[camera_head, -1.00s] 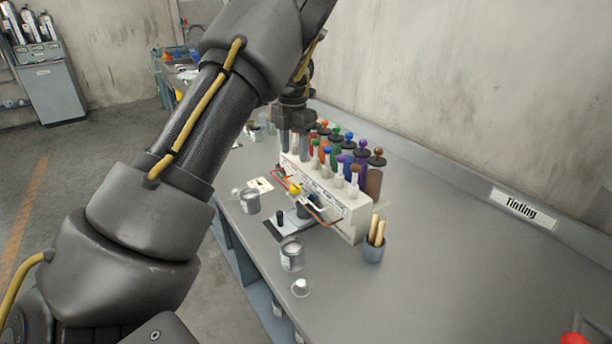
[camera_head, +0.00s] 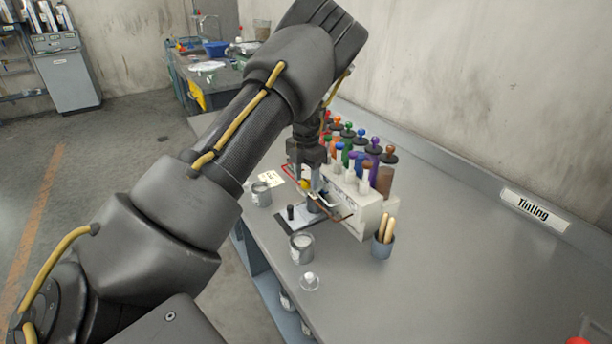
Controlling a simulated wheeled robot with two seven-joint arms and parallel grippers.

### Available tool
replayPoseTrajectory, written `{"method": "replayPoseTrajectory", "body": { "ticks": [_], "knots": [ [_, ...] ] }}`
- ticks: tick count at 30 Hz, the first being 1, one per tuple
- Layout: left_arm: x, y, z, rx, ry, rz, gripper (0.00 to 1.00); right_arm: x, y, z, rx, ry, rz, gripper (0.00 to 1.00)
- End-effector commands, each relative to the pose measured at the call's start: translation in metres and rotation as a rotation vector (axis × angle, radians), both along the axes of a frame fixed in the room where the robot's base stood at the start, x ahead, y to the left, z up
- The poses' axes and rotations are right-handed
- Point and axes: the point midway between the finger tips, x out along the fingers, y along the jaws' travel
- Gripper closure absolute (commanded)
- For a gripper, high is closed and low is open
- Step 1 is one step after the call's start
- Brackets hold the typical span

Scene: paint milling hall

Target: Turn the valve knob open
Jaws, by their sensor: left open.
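A pale tinting dispenser (camera_head: 368,216) stands on the grey bench, with a row of colored canisters along its top. On its near side are a small yellow knob (camera_head: 305,185) and a red bar (camera_head: 289,172). I cannot tell for certain which of these is the valve knob. My left gripper (camera_head: 313,190) points down just above and beside the yellow knob, over the dispenser's front. It is open, and nothing shows held between its fingers. The gripper body hides part of the dispenser's far end. My right gripper is not in view.
Metal cans (camera_head: 302,248) stand near the bench's front edge, with a small clear cup (camera_head: 309,281) nearby. A blue-grey cup with wooden sticks (camera_head: 382,247) stands right of the dispenser. The bench's right part (camera_head: 450,270) is mostly clear. A wall rises behind.

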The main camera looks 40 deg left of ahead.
Motion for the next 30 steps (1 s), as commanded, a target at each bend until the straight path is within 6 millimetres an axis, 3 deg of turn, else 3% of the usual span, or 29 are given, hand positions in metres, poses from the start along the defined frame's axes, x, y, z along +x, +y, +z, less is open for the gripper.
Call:
{"method": "replayPoseTrajectory", "body": {
  "ticks": [8, 19, 30],
  "knots": [
    [-0.0001, 0.0001, -0.0023, 0.0, 0.0, 0.0, 0.52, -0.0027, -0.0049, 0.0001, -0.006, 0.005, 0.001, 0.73],
    [-0.0001, 0.0, -0.002, 0.0, 0.0, 0.0, 0.96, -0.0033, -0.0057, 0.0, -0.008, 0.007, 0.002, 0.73],
    [-0.0001, 0.0, -0.0012, 0.001, 0.002, 0.072, 0.96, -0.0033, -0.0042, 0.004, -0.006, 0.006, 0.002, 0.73]
  ]
}}
